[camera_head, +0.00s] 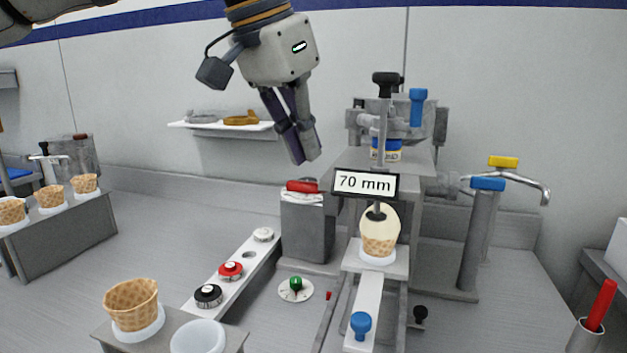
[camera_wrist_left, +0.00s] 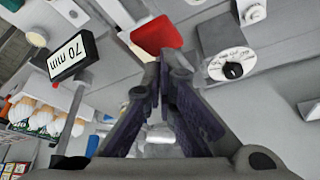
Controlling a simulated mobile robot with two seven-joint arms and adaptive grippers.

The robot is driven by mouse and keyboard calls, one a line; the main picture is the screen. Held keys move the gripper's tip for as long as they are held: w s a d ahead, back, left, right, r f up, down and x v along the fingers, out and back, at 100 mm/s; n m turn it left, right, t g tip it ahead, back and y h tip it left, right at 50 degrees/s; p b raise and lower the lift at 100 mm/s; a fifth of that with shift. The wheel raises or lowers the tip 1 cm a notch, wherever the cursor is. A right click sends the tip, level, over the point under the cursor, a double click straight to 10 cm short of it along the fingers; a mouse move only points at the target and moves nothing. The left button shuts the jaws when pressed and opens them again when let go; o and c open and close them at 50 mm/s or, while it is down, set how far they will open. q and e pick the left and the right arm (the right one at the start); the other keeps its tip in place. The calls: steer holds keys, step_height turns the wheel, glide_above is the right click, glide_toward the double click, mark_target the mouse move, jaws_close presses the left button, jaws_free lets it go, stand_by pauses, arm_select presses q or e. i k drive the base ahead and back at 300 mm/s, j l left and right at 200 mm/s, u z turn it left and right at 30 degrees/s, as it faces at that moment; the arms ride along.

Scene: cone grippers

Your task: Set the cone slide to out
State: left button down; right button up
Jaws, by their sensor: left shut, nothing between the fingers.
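The cone slide (camera_head: 367,304) is a pale strip on a rail, with a blue knob (camera_head: 361,325) at its front end. A waffle cone with a pale top (camera_head: 379,235) sits in a white holder at the back of the slide, below the "70 mm" sign (camera_head: 365,184). A thin rod comes down to the cone's top. My left gripper (camera_head: 305,157) is shut and empty, high behind and left of the sign, well apart from the knob. Its fingers also show in the left wrist view (camera_wrist_left: 166,70). My right gripper is not in view.
A grey block with a red top (camera_head: 303,187) stands below my left gripper. A green-knobbed dial (camera_head: 295,286) and a row of round buttons (camera_head: 231,270) lie left of the slide. Blue- and yellow-handled taps (camera_head: 488,184) stand right. A waffle cone (camera_head: 132,300) stands front left.

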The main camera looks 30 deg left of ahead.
mark_target(361, 333)
steer(key=k, duration=1)
